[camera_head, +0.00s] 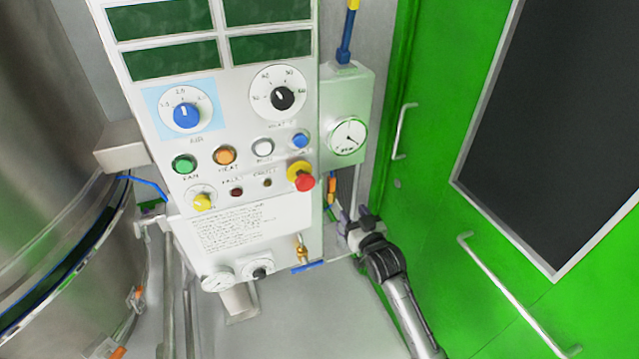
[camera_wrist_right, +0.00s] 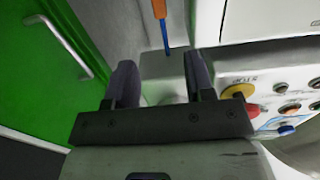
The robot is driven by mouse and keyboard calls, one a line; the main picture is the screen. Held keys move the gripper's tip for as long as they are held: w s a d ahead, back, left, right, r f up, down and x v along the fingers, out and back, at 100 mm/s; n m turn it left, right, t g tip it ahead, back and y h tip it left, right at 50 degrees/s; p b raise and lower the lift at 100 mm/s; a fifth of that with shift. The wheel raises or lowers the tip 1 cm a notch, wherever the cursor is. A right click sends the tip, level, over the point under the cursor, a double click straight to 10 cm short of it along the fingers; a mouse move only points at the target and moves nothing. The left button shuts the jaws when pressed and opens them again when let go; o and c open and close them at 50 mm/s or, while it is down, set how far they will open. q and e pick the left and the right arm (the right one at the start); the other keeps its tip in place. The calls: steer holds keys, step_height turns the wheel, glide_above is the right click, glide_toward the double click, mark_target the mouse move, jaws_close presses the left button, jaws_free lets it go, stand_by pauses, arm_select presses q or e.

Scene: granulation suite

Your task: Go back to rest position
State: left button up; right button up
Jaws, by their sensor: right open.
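My right gripper (camera_head: 352,217) is in the lower right middle of the head view, beside the lower right edge of the control panel (camera_head: 245,226) and in front of the green door. In the right wrist view, the two dark fingers of the right gripper (camera_wrist_right: 160,85) stand apart with nothing held between them. The side of the white panel (camera_wrist_right: 206,25) is right of the fingers there. My left gripper is not in view.
A steel vessel (camera_head: 60,200) stands at left. The panel carries knobs, coloured buttons and a red emergency stop (camera_head: 304,182). A gauge (camera_head: 347,136) is on a grey box. The green door (camera_head: 430,190) has protruding handles (camera_head: 510,290). Grey floor (camera_head: 300,330) shows below.

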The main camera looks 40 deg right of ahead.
steer(key=s+a+f+n+g+y, duration=0.25)
steer(key=s+a+g, duration=0.25)
steer(key=s+a, duration=0.4)
steer(key=s+a+f+n+g+y, duration=0.1)
steer(key=s+a+f+g, duration=0.35)
steer(key=s, duration=0.65)
steer(key=s+a+f+n+g+y, duration=0.1)
steer(key=s+a+f+g, duration=0.2)
steer(key=s, duration=0.5)
steer(key=s+a+f+g, duration=0.1)
steer(key=s+a+f, duration=0.25)
steer(key=s, duration=0.55)
step_height(320, 180, up, 37)
steer(key=p, duration=3.7)
steer(key=shift+w+d+p, duration=0.2)
steer(key=shift+w+p, duration=0.05)
steer(key=shift+p, duration=0.1)
